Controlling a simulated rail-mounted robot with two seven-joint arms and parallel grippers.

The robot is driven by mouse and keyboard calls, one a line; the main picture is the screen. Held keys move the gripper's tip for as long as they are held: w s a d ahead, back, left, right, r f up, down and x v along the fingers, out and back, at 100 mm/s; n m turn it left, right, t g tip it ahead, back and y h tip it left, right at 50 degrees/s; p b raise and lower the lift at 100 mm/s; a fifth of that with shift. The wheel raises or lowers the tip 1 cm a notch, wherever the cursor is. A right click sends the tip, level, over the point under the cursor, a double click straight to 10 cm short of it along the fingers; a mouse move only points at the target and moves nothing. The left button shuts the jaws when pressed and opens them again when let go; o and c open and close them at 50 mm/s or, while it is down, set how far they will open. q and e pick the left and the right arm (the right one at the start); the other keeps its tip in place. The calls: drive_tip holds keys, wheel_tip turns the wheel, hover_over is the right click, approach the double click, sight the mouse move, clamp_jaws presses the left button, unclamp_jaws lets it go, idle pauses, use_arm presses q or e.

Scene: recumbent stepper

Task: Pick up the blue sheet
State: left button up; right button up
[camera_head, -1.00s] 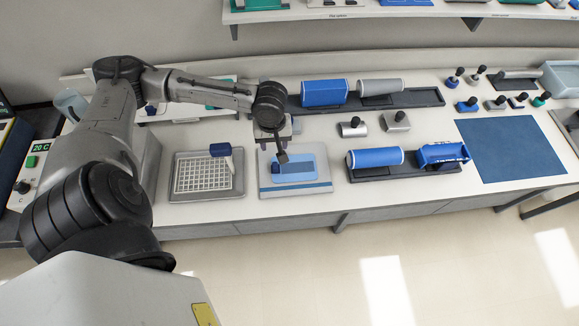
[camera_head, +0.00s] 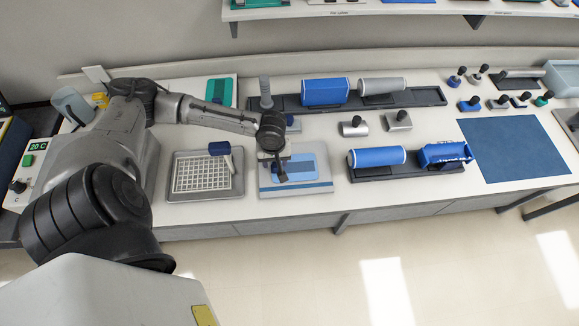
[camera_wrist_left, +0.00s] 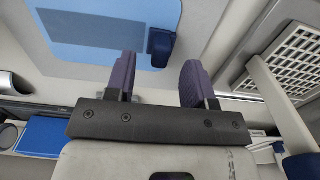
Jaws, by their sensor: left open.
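A light blue sheet (camera_head: 302,166) lies flat on a pale tray (camera_head: 320,187) with a blue front strip, near the front edge of the bench. In the left wrist view the light blue sheet (camera_wrist_left: 75,55) carries a darker rectangle and a dark blue tab (camera_wrist_left: 160,44) at its edge. My left gripper (camera_head: 281,174) is over the left part of the sheet and hides some of it. In the left wrist view its two purple fingers (camera_wrist_left: 157,78) are apart and empty, with the tab seen beyond the gap. I cannot tell the height left. My right gripper is out of view.
A grid tray (camera_head: 205,187) with a blue-headed tool stands left of the sheet's tray. Blue rollers (camera_head: 376,157) on a dark stand are to the right, with more rollers (camera_head: 325,92) behind. A large dark blue mat (camera_head: 512,148) lies at the far right.

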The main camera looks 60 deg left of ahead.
sight(275, 165)
use_arm(q)
drive_tip(key=shift+s+f, duration=0.1)
drive_tip(key=shift+f, duration=1.4)
clamp_jaws()
